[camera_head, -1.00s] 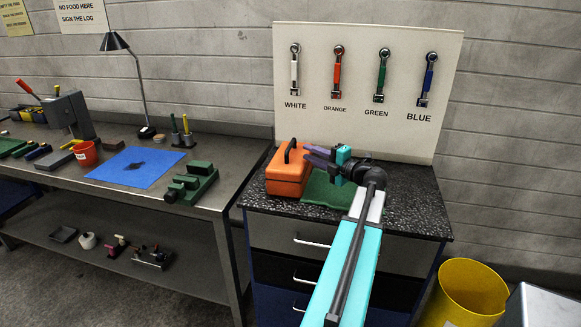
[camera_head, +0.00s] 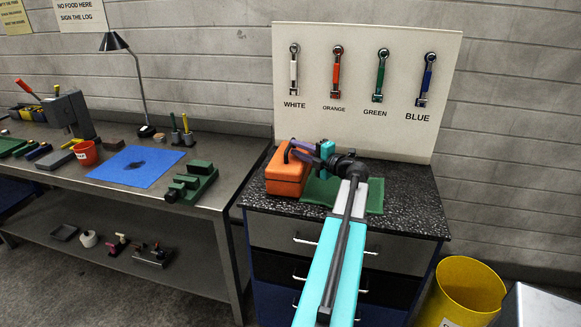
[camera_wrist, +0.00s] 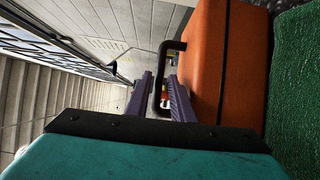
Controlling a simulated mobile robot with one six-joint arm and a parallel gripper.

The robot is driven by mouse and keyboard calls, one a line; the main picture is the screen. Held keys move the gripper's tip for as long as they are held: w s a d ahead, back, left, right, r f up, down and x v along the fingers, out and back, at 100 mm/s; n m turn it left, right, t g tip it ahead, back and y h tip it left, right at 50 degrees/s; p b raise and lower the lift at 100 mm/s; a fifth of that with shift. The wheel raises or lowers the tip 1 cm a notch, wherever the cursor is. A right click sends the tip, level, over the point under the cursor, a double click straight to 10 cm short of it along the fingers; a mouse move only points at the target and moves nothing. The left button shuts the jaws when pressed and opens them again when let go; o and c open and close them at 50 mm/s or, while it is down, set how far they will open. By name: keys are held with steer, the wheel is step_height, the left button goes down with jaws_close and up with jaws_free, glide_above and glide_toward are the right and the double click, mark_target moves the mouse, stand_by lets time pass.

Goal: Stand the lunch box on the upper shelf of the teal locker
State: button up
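The orange lunch box (camera_head: 286,176) stands on the speckled top of a drawer cabinet, its black handle on top. It also fills the right of the wrist view (camera_wrist: 226,60). My gripper (camera_head: 298,149) has purple fingers and is at the handle, just above the box. In the wrist view my gripper (camera_wrist: 160,98) is open, with a gap between its fingers. The black handle (camera_wrist: 158,75) shows between the fingers, its bar apart from at least one of them. The teal locker is in neither view.
A green mat (camera_head: 374,195) lies beside the box on the cabinet top (camera_head: 415,210). A white tool board (camera_head: 365,90) stands behind. A steel workbench (camera_head: 215,190) is at the left, a yellow bin (camera_head: 470,290) at the lower right.

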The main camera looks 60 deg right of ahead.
mark_target(290, 146)
steer(key=shift+p+x, duration=0.7)
steer(key=shift+x, duration=1.3)
jaws_close()
